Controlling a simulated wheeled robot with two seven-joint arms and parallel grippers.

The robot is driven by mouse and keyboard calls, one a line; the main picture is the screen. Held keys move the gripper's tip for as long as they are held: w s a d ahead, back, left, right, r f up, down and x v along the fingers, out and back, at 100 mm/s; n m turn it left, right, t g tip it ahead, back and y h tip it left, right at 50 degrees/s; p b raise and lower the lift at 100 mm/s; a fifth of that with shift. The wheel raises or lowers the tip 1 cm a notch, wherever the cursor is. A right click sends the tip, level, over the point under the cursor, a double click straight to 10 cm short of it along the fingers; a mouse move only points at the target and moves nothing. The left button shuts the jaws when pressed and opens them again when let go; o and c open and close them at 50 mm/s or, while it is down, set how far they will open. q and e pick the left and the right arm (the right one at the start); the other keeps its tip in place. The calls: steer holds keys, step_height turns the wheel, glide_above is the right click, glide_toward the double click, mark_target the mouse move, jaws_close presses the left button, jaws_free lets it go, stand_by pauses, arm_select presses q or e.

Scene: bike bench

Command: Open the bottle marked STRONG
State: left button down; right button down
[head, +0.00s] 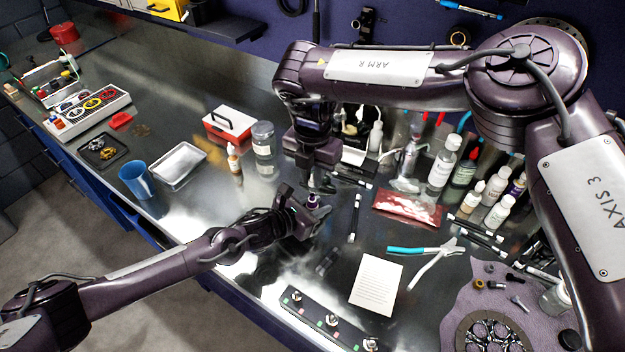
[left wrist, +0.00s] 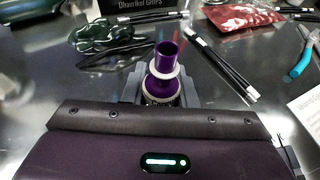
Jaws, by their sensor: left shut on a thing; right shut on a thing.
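A small bottle with a purple top and a pale collar (head: 312,201) stands in the grip of my left gripper (head: 306,212). In the left wrist view its purple top (left wrist: 167,56) rises upright above the jaws, with a white ring around it. Its label is mostly hidden, so I cannot read the word STRONG. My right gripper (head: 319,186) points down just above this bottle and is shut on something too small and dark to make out. I cannot tell whether it touches the purple top. My right gripper does not show in the left wrist view.
A white sheet (head: 376,284), pliers (head: 425,251) and dark tubes (head: 355,217) lie to the right. Several bottles, including a large white-capped one (head: 443,164), stand behind a red packet (head: 406,207). A blue cup (head: 137,180) and tray (head: 180,165) are at left.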

arm_select(q)
steer(key=c, duration=1.1)
jaws_free()
